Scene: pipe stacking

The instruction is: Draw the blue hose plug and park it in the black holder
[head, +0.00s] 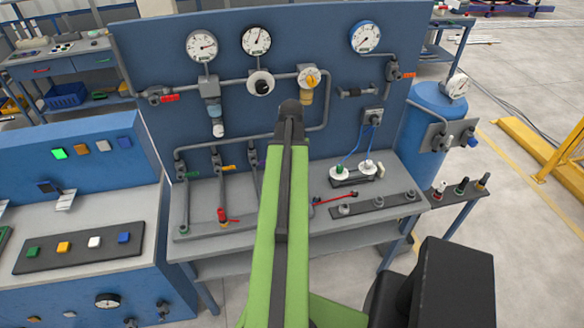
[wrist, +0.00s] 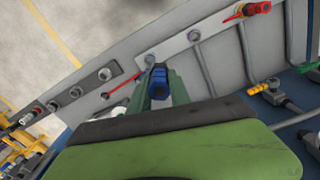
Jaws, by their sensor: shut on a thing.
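In the wrist view, my gripper (wrist: 158,92) is shut on the blue hose plug (wrist: 158,80), its green fingers on either side of it. The plug is close to the end of a light strip with round sockets; I cannot tell whether it touches anything. In the head view my green arm reaches up over the bench and hides the plug and the gripper. A dark holder shelf (head: 449,206) sticks out at the bench's right end, with red, green and yellow-topped plugs on it. It appears at the left edge in the wrist view.
The blue panel (head: 340,75) with gauges and pipes stands behind the bench. A dark socket strip (head: 375,204), a red rod (head: 334,199) and two white discs with blue hoses (head: 367,167) occupy the bench's right half. A blue tank (head: 425,120) stands beyond.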

